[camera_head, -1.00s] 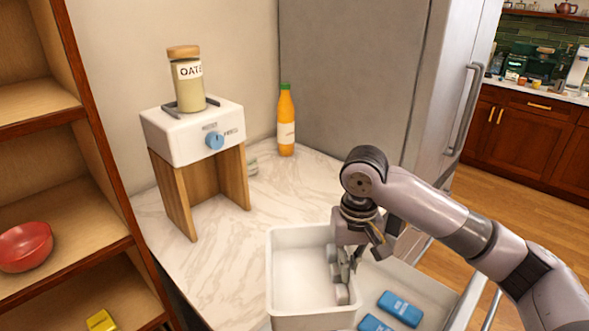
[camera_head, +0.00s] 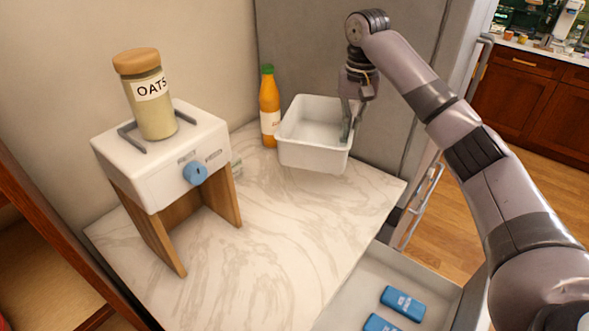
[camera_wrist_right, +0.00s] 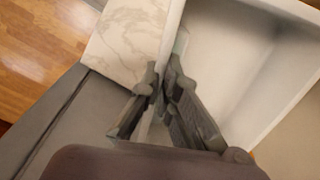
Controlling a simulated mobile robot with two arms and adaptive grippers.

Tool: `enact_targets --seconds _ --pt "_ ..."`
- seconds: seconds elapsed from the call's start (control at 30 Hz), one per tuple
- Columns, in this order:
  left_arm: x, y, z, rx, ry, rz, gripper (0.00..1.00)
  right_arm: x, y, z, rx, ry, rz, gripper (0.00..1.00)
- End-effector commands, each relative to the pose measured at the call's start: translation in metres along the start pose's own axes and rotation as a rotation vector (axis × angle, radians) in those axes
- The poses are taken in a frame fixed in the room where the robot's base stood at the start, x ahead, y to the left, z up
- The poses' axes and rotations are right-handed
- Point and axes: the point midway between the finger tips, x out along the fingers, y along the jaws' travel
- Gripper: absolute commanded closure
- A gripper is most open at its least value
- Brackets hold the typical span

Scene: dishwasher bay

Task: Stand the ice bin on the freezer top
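The white, open, empty ice bin (camera_head: 310,155) is upright at the back of the marble-patterned top (camera_head: 280,220), just right of the orange bottle. I cannot tell whether its base touches the top. My right gripper (camera_head: 349,128) is shut on the bin's right wall, one finger inside and one outside. In the right wrist view, the gripper (camera_wrist_right: 165,78) pinches the wall of the bin (camera_wrist_right: 212,60), with the marble top (camera_wrist_right: 128,42) below. My left gripper is not in view.
An orange bottle (camera_head: 269,112) stands close to the bin's left side. A white dispenser (camera_head: 165,165) on wooden legs carries an oats jar (camera_head: 152,100) at the left. An open drawer (camera_head: 365,285) with blue packs (camera_head: 402,303) is below. The front marble is clear.

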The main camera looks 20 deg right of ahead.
Motion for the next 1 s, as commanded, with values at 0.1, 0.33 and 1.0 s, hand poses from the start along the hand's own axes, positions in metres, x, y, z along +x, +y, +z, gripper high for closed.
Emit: enact_targets --seconds 0.1,0.33,1.0 --pt "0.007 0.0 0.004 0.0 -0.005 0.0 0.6 0.024 0.0 0.001 0.001 -0.007 0.001 1.0" --pt "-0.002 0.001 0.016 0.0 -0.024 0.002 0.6 0.078 0.003 0.001 0.001 -0.005 0.005 1.0" --pt "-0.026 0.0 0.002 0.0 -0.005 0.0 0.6 0.188 0.004 0.001 0.002 -0.003 0.002 1.0"
